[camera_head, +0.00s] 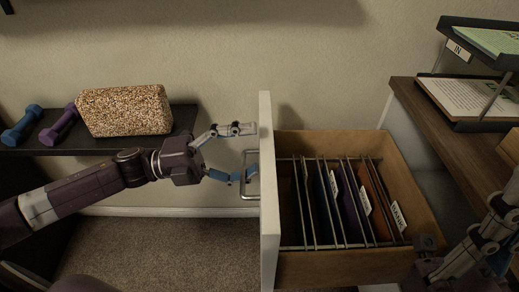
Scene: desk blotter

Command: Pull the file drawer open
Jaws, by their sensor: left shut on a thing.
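The file drawer (266,200) stands pulled out to the left, its white front seen nearly edge-on and its wooden box showing hanging files (345,205) with white labels. A metal bar handle (249,196) is on the left face of the front. My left gripper (246,152) is at the handle from the left, with one blue-padded finger at the bar and the other finger above it. It is shut on the handle. My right gripper (495,245) is at the lower right edge, partly cut off, and its jaw state is unclear.
A dark shelf (180,125) at left holds a speckled block (125,111), a purple dumbbell (60,126) and a blue dumbbell (21,125). A wooden desk (425,125) with a paper tray (465,124) is at right. Carpet (150,250) lies clear left of the drawer.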

